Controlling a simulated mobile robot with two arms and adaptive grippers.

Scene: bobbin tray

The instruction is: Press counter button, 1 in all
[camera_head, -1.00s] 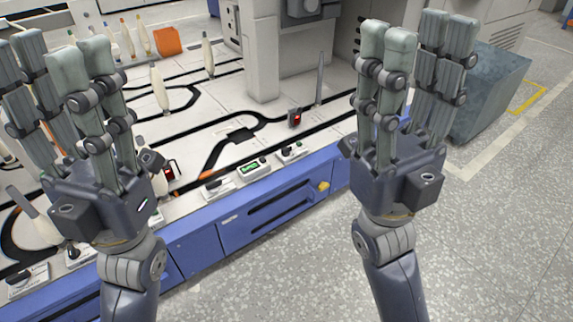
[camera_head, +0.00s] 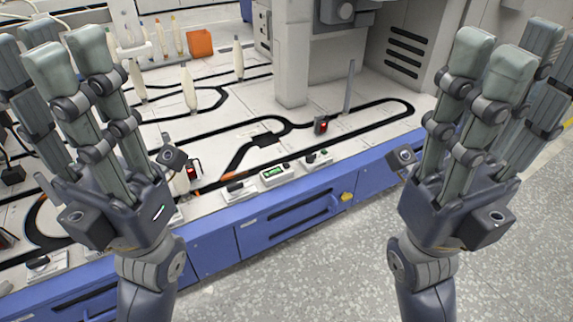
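A small white counter box with a green lit display (camera_head: 274,174) sits on the front edge of the white worktop. A white box with a dark knob or button (camera_head: 318,159) is just right of it, and a similar switch box (camera_head: 238,189) is just left. I cannot tell for sure which holds the counter button. My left gripper (camera_head: 70,58) is raised at the left, fingers extended, open and empty. My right gripper (camera_head: 492,62) is raised at the right, also open and empty. Both look apart from the boxes.
The white worktop (camera_head: 215,150) has black tracks and several cream bobbins (camera_head: 189,88). An orange block (camera_head: 200,43) lies at the back. A small dark device with a red light (camera_head: 320,125) and a grey post (camera_head: 349,87) stand behind the counter. Blue drawers (camera_head: 290,220) form the front.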

